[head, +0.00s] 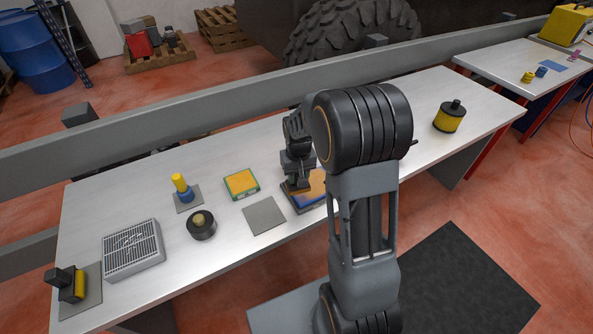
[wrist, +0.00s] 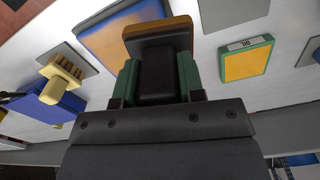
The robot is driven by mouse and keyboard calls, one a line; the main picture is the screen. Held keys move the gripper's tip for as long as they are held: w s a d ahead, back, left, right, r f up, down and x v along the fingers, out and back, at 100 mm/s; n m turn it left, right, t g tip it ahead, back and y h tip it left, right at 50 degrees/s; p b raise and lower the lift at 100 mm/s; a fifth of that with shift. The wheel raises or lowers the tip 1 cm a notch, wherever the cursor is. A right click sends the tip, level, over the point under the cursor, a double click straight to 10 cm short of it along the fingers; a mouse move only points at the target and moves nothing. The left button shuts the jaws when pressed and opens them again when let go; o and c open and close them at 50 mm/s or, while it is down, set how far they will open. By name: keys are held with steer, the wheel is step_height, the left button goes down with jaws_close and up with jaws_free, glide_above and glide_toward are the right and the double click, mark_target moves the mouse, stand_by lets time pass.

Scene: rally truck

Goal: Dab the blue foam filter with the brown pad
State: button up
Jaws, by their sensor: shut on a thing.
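The blue foam filter (head: 314,186) lies on the bench beneath my gripper, with a large orange-brown area across its top. It also shows at the top of the wrist view (wrist: 106,38). My gripper (wrist: 158,78) is shut on the black grip of the brown pad (wrist: 158,29), between its green finger faces. In the head view my gripper (head: 297,180) is low over the filter's left part, and the pad is hard to make out there. The pad overlaps the filter's edge in the wrist view. I cannot tell whether they touch.
An orange filter with a green frame (head: 241,183) and a bare grey mat (head: 265,216) lie left of the blue filter. A dark round tin (head: 201,225) and a white grille box (head: 133,250) stand farther left. A yellow-and-black canister (head: 449,117) stands right. A yellow brush (wrist: 60,80) shows in the wrist view.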

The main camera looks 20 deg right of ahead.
mark_target(299, 189)
steer(key=shift+f+b, duration=2.2)
steer(key=shift+f, duration=1)
steer(key=shift+d+f, duration=0.15)
steer(key=shift+f, duration=0.25)
steer(key=shift+d+r, duration=0.1)
steer(key=shift+d, duration=0.25)
steer(key=shift+c, duration=0.3)
steer(key=shift+w+d, duration=0.2)
steer(key=shift+d, duration=1.35)
steer(key=shift+a, duration=0.35)
steer(key=shift+s+a, duration=0.2)
steer(key=shift+a, duration=1.35)
steer(key=shift+a+r+p, duration=0.2)
steer(key=shift+r+p, duration=0.05)
steer(key=shift+p, duration=0.1)
steer(key=shift+r+p, duration=2.4)
steer(key=shift+r, duration=1.35)
